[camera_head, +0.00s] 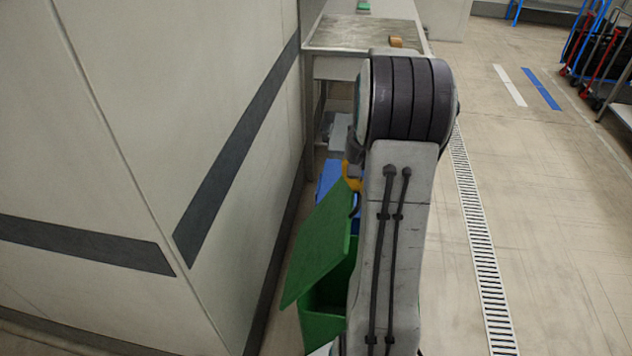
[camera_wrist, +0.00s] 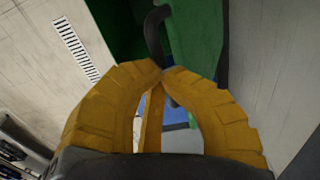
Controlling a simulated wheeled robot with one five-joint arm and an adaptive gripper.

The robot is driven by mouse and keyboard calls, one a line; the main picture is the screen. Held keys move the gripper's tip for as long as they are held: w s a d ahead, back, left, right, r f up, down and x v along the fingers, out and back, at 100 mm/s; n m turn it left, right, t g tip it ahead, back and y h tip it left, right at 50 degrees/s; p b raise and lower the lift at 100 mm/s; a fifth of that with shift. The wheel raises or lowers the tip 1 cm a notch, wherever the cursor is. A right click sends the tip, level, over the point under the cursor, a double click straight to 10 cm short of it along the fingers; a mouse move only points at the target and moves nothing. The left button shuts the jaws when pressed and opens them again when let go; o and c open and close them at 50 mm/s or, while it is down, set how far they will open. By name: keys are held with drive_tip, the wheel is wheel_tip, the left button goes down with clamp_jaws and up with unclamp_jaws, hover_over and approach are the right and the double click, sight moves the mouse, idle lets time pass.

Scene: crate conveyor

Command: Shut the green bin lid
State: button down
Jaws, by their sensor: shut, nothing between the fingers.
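The green bin (camera_head: 322,328) stands on the floor beside the wall, partly hidden behind my arm. Its green lid (camera_head: 322,245) is raised and tilted, and the dark inside of the bin shows below it. In the wrist view the lid (camera_wrist: 197,35) fills the top right of centre, with a dark curved handle (camera_wrist: 154,35) in front of it. My gripper (camera_wrist: 162,75) has its yellow fingertips together and empty, just below the handle's lower end. In the head view only a little of my gripper (camera_head: 352,178) shows, at the lid's upper edge; I cannot tell whether it touches.
A blue bin (camera_head: 327,178) stands behind the green one. A worktable (camera_head: 365,32) stands further back against the wall (camera_head: 150,110). A floor drain grate (camera_head: 478,235) runs along the right of my arm, with open floor beyond. Trolleys (camera_head: 600,50) stand far right.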

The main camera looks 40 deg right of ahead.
drive_tip(key=s+d+f+b, duration=0.5)
drive_tip(key=s+d+f, duration=0.4)
drive_tip(key=s+f, duration=0.1)
drive_tip(key=shift+s+d+f, duration=0.2)
drive_tip(key=shift+d+f, duration=0.15)
drive_tip(key=shift+d, duration=0.05)
drive_tip(key=c, duration=1.9)
unclamp_jaws()
drive_tip(key=shift+w+r+p, duration=0.2)
drive_tip(key=shift+r+p, duration=0.1)
drive_tip(key=shift+r, duration=0.3)
drive_tip(key=o, duration=0.3)
drive_tip(key=shift+w+a+r, duration=0.1)
drive_tip(key=shift+w+a, duration=0.1)
drive_tip(key=o, duration=0.5)
drive_tip(key=shift+d, duration=0.1)
drive_tip(key=shift+c, duration=0.2)
drive_tip(key=shift+r, duration=0.1)
wheel_tip(320, 180, up, 12)
drive_tip(key=shift+d, duration=0.1)
